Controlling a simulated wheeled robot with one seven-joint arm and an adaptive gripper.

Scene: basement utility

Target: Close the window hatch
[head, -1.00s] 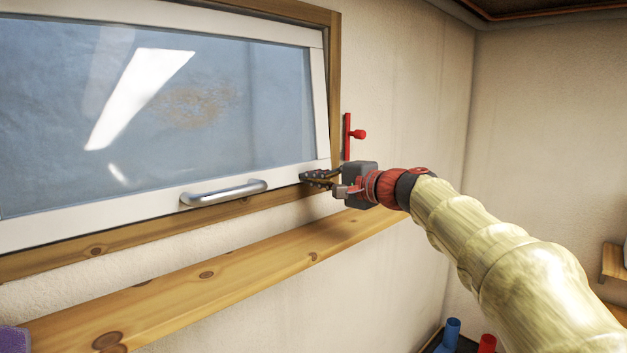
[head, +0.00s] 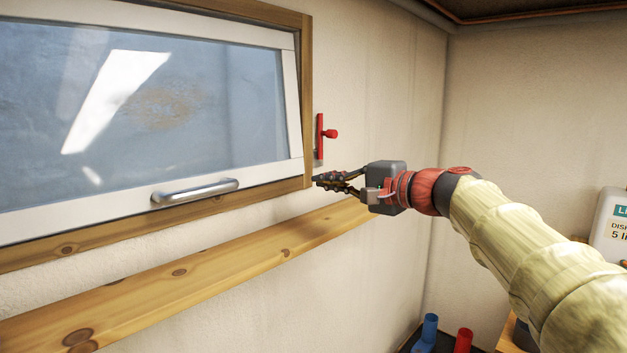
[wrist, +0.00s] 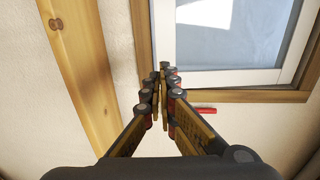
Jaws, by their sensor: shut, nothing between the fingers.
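The window hatch (head: 240,190) is a white-framed pane with a silver bar handle (head: 195,191) along its bottom rail. It sits low in a wooden window frame (head: 307,110); its lower edge lies close to the frame, but I cannot tell whether it is fully flush. My gripper (head: 322,182) is shut and empty, its fingertips just right of the frame's lower right corner. The handle is not in the wrist view.
A red lever with a knob (head: 320,135) is on the wall right of the frame, just above my gripper. A wooden shelf (head: 230,262) runs below the window. Blue (head: 429,330) and red (head: 463,340) objects stand lower right. A white container (head: 610,225) is at the right.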

